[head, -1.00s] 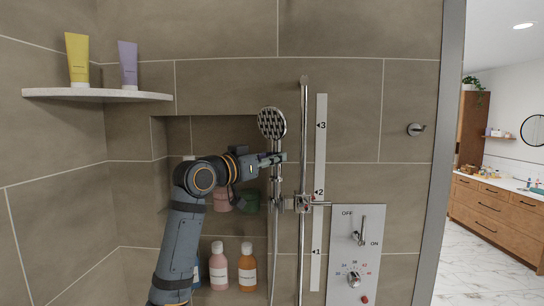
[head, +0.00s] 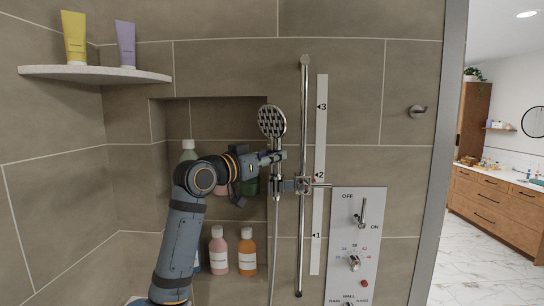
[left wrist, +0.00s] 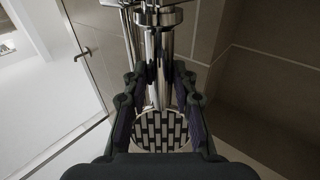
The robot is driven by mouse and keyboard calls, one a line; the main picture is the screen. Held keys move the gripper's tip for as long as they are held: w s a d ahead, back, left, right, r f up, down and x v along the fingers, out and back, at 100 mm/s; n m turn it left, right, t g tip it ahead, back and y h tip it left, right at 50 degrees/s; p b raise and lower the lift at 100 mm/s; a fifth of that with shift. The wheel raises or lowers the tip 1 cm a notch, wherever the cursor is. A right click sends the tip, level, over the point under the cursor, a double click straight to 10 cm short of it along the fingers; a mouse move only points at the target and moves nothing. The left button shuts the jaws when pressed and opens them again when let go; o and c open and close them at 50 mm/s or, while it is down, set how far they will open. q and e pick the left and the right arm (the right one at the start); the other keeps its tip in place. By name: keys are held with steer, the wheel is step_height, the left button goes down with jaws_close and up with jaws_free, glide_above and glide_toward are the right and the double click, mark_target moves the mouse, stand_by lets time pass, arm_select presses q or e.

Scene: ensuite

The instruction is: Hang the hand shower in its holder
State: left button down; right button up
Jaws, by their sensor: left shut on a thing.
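The chrome hand shower (head: 272,121) is upright in the head view, its round spray face toward me. My left gripper (head: 277,157) is shut on its handle just below the head. In the left wrist view the spray face (left wrist: 160,131) shows between the fingers (left wrist: 160,85), with the handle running away from it. The holder (head: 303,185) is a slider on the vertical rail, with a chrome cup (head: 276,186) on its left side. The handle's lower end is at this cup; I cannot tell whether it is seated inside. The hose (head: 274,240) hangs below. My right gripper is not in view.
The rail (head: 304,100) stands beside a numbered white scale (head: 321,130). A control panel (head: 357,240) is to the lower right. Left are a niche with bottles (head: 247,252) and a corner shelf (head: 95,74) with two tubes. A wall hook (head: 417,111) is at right.

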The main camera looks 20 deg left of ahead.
arm_select(q)
steer(key=c, duration=1)
jaws_free()
steer(key=v, duration=1.2)
steer(key=shift+s, duration=0.15)
